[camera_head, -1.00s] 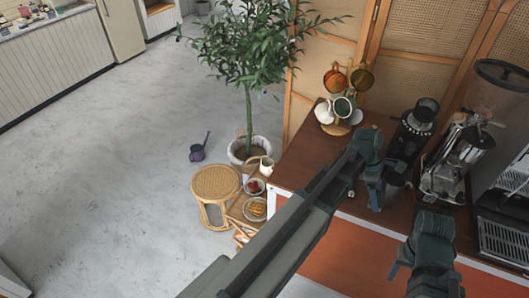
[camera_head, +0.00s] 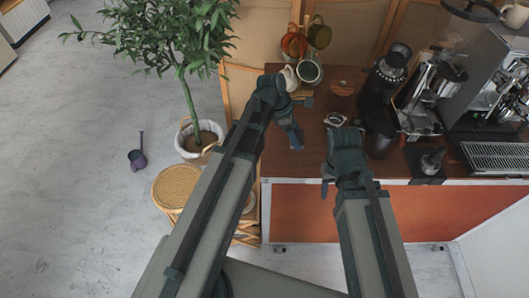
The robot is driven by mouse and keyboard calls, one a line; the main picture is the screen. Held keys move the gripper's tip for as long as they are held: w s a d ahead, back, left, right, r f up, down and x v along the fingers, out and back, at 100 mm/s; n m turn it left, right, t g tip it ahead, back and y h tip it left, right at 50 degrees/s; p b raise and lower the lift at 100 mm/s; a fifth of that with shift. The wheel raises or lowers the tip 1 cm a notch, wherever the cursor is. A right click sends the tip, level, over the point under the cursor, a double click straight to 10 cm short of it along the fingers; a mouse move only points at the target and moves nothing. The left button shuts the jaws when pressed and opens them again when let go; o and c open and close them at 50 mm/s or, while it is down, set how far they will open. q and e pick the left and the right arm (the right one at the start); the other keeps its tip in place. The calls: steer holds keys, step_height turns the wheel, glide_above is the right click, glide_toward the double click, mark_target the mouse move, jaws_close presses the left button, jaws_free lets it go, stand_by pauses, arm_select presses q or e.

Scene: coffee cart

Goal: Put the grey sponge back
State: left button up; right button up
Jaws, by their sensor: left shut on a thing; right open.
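My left gripper (camera_head: 297,134) hangs over the left end of the brown cart top (camera_head: 292,160), just in front of the mug stand. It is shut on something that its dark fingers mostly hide. I cannot make out the grey sponge as a separate thing, in the gripper or on the cart. My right gripper (camera_head: 328,180) is open, over the front edge of the cart, lower and to the right of the left one.
A mug stand with hanging mugs (camera_head: 294,45), a round wooden lid (camera_head: 341,88), a black grinder (camera_head: 384,82), a coffee machine (camera_head: 422,100) and a tamper (camera_head: 431,160) stand on the cart. A potted tree (camera_head: 192,95) and a rattan stool (camera_head: 176,186) are at the left.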

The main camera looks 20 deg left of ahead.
arm_select(q)
steer(key=s+d+f+b, duration=0.2)
steer(key=s+d, duration=0.5)
steer(key=s, duration=0.3)
steer(key=b, duration=0.1)
glide_above(275, 155)
steer(key=shift+s+a+f, duration=0.15)
steer(key=shift+f, duration=0.25)
steer(key=shift+s+a+f, duration=0.15)
steer(key=shift+f, duration=0.25)
steer(key=f+b, duration=0.3)
steer(key=shift+w+a+f+b, duration=0.2)
steer(key=shift+a+f+b, duration=0.15)
steer(key=shift+a+b, duration=0.05)
steer(key=shift+f, duration=0.1)
steer(key=o, duration=1)
